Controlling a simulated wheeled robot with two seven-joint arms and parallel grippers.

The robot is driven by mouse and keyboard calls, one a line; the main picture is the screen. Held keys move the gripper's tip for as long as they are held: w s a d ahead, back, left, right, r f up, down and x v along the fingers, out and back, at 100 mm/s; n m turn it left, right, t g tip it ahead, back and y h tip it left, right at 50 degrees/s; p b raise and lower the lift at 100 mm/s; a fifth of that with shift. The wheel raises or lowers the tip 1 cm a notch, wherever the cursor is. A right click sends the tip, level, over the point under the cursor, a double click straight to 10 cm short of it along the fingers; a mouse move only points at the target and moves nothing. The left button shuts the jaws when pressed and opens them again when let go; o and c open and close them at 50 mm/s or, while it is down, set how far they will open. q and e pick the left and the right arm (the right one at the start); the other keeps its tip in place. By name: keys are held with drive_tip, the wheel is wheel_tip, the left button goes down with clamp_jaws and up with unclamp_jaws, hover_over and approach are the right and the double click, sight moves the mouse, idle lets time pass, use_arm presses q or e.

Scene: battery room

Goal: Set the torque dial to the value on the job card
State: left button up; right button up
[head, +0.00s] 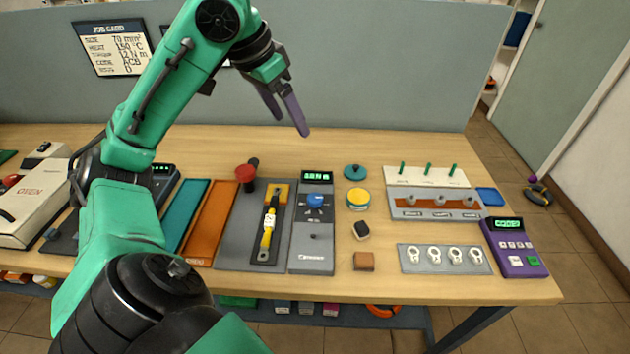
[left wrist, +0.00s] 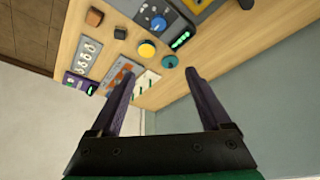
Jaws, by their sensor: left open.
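The job card (head: 113,48) hangs on the partition at the back left; its torque line seems to read 12 N m. The torque dial (head: 315,200) is a blue knob on a grey panel (head: 310,240), below a green-lit display (head: 317,177) whose figures are too small to read surely. The dial also shows in the left wrist view (left wrist: 158,23), near the top. My left gripper (head: 291,126) is open and empty, raised before the partition beyond the dial and slightly left of it. Its two purple fingers (left wrist: 158,74) stand wide apart. My right gripper is not in view.
Left of the panel are a yellow-handled tool (head: 268,232) and a red knob (head: 245,173). To the right are a yellow round tin (head: 358,199), a teal knob (head: 354,171), a dark block (head: 361,230) and a brown block (head: 364,261). Bare wood lies behind the panel.

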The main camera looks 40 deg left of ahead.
use_arm(q)
drive_tip(key=b, duration=0.9)
approach(315, 198)
drive_tip(key=v, duration=0.5)
drive_tip(key=b+x, duration=0.2)
drive_tip(key=x, duration=1.1)
drive_tip(key=shift+w+f+b, duration=0.2)
drive_tip(key=shift+f+b, duration=0.05)
drive_tip(key=shift+b, duration=0.05)
clamp_jaws()
drive_tip(key=shift+r, duration=0.1)
